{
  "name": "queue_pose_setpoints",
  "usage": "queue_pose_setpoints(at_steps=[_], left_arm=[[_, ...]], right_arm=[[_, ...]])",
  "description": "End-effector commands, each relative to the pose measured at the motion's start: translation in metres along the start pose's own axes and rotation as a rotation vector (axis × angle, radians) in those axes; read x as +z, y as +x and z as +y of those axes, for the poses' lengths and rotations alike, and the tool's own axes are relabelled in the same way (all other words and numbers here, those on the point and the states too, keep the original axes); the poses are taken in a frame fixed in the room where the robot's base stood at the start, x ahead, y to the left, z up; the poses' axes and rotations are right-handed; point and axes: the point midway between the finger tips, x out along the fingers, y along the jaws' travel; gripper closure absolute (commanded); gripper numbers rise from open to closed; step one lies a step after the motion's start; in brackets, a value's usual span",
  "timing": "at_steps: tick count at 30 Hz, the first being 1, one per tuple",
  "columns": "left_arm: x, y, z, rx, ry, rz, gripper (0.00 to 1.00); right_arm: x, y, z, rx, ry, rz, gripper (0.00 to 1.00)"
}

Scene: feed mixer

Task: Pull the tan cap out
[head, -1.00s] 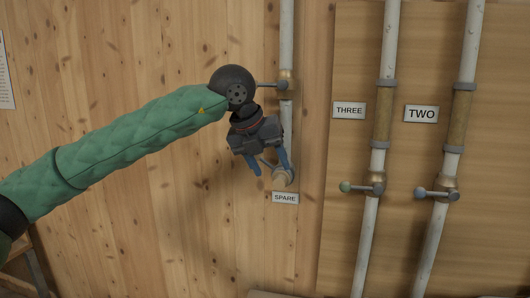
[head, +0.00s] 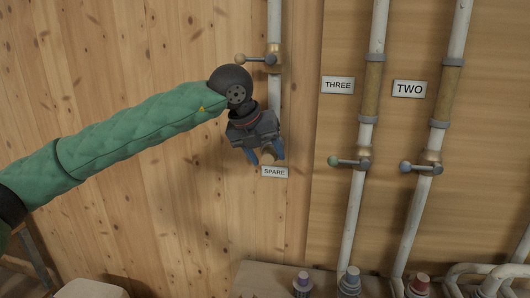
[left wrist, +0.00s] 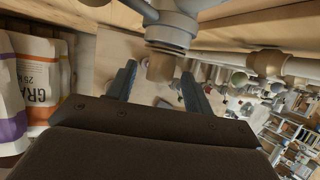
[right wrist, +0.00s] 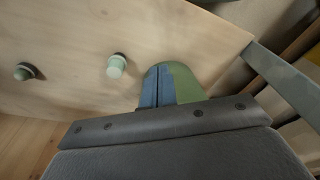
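The tan cap (head: 267,158) sits at the lower end of the spare pipe, just above the SPARE label (head: 274,172). In the left wrist view the cap (left wrist: 160,66) is on the pale grey pipe end (left wrist: 170,30). My left gripper (head: 266,155) is open, with one blue finger on each side of the cap. In the left wrist view the left gripper (left wrist: 158,76) shows gaps between its fingertips and the cap. My right gripper (right wrist: 158,84) appears only in the right wrist view, with its blue fingers together and nothing seen between them.
A valve with a tan-knobbed lever (head: 256,59) is higher on the spare pipe. Pipes THREE (head: 355,205) and TWO (head: 413,215) stand to the right. Several capped fittings (head: 349,281) are below. A rounded green thing (right wrist: 187,82) lies behind my right fingers.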

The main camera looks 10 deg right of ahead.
Motion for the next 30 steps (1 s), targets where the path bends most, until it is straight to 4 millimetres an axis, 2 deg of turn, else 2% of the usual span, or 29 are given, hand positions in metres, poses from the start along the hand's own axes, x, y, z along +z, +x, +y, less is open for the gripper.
queue_pose_setpoints(at_steps=[1, 7, 8, 12, 30], left_arm=[[0.0, 0.0, 0.0, 0.0, 0.0, 0.0, 0.59], [0.0, 0.0, 0.0, 0.0, 0.0, 0.0, 0.98], [0.0, 0.0, 0.0, 0.0, 0.0, 0.0, 0.75], [0.0, 0.0, 0.0, 0.0, 0.0, 0.0, 1.0], [-0.01, -0.003, 0.001, 0.0, 0.0, 0.001, 1.0]], right_arm=[[0.0, 0.0, 0.0, 0.0, 0.0, 0.0, 1.0], [0.001, 0.0, 0.0, 0.0, 0.0, -0.001, 1.0], [0.001, 0.0, 0.0, 0.0, 0.0, -0.001, 1.0], [0.0, 0.0, 0.0, 0.0, 0.0, -0.001, 1.0], [0.001, 0.01, 0.001, 0.0, 0.0, 0.0, 1.0]])
